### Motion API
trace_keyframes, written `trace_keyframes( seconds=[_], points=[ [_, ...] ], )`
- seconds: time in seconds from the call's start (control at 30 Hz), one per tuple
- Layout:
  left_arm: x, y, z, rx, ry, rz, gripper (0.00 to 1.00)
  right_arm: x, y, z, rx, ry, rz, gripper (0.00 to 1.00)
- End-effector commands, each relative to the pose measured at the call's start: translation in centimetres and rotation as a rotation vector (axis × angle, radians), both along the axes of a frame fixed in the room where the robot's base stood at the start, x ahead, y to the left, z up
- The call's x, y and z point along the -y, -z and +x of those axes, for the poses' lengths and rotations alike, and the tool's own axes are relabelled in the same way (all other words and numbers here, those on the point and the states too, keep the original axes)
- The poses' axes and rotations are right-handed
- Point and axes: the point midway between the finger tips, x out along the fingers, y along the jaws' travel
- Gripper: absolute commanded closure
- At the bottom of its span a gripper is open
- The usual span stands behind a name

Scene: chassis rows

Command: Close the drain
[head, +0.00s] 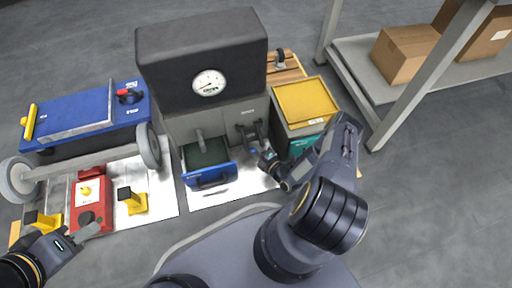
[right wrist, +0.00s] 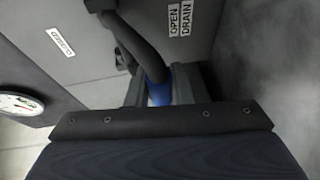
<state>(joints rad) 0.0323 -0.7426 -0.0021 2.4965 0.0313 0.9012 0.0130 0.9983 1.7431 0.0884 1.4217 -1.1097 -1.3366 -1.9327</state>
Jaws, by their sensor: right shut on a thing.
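The grey machine (head: 205,115) stands at the centre of the head view, with a round gauge on its upper part. The drain lever (head: 253,133) is a dark bent handle low on its right front. In the right wrist view the dark lever (right wrist: 140,48) runs down to a blue end (right wrist: 159,93). My right gripper (head: 266,158) is shut on that blue end; its fingers (right wrist: 162,88) show on both sides of it. OPEN and DRAIN labels are beside it. My left gripper (head: 84,234) is at the lower left, away from the machine; its jaw opening is unclear.
A blue bin (head: 210,182) stands under the machine's spout (head: 200,140). A teal box with a yellow lid (head: 305,101) is close right of my right gripper. A blue cart (head: 85,122) and red and yellow fixtures (head: 90,210) are at left. A shelf (head: 360,70) holds cardboard boxes.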

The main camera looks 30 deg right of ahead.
Motion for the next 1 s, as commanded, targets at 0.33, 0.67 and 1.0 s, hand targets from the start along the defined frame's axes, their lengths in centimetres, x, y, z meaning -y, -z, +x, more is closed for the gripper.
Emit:
trace_keyframes(
  seconds=[0.33,0.67,1.0],
  points=[
    [0.0,-6.6,0.0,0.000,0.000,0.000,0.64,-0.3,-3.6,-0.8,-0.257,-0.004,0.058,1.00],
    [0.0,-10.5,0.0,0.000,0.000,0.000,0.64,-0.2,-6.2,-0.9,-0.560,-0.003,0.129,1.00],
    [0.0,-11.3,0.0,0.000,0.000,0.000,0.64,-0.1,-8.2,-0.3,-0.816,0.001,0.193,1.00]
  ],
)
